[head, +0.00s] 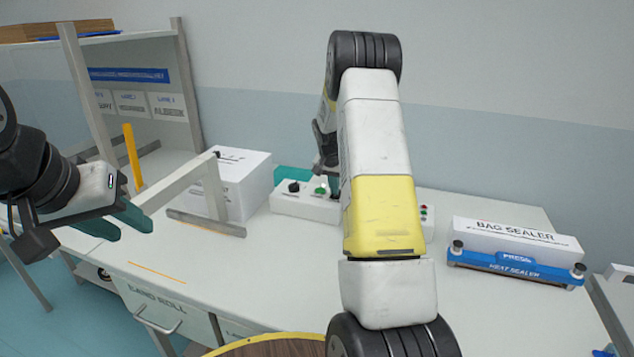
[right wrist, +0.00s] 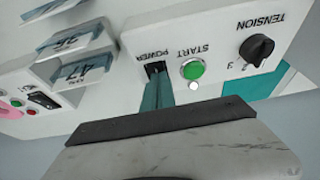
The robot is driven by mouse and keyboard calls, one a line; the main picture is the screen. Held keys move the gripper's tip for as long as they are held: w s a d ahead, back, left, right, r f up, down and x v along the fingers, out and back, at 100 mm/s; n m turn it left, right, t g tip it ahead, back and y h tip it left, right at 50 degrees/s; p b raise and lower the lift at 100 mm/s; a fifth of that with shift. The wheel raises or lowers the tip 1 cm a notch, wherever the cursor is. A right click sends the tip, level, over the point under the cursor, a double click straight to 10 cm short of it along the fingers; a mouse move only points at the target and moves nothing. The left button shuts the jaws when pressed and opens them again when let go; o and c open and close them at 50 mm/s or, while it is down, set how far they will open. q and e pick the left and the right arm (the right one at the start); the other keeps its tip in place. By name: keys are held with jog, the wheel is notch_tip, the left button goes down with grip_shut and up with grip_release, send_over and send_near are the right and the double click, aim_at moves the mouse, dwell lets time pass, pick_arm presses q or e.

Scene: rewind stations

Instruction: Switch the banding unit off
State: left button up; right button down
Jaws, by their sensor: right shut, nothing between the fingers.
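The banding unit's white control box (head: 290,207) stands at the back of the white table, beside a larger white box (head: 240,180). In the right wrist view its panel (right wrist: 215,50) carries a black POWER switch (right wrist: 155,68), a green START button (right wrist: 193,69) and a black TENSION knob (right wrist: 257,50). My right gripper (right wrist: 157,82) is shut and empty, its teal fingertips right at the POWER switch and partly covering it. I cannot tell the switch's position or whether they touch. My left gripper (head: 122,221) is open and empty at the left, above the table's front edge.
A bag sealer (head: 515,240) with a blue bar stands at the right of the table. My right arm hides the middle. A shelf rack (head: 130,75) stands back left. Numbered tabs (right wrist: 85,68) and another switch (right wrist: 42,100) lie left of the panel in the wrist view.

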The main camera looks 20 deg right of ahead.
jog(key=v, duration=1.4)
jog(key=shift+w+d, duration=0.15)
jog(key=shift+w, duration=0.1)
jog(key=shift+w, duration=0.1)
jog(key=shift+w+d+r, duration=0.25)
jog(key=shift+w+d, duration=0.2)
jog(key=shift+d, duration=0.15)
jog(key=shift+f, duration=0.1)
jog(key=x, duration=1.2)
jog(key=shift+s+f, duration=0.1)
jog(key=shift+f, duration=0.85)
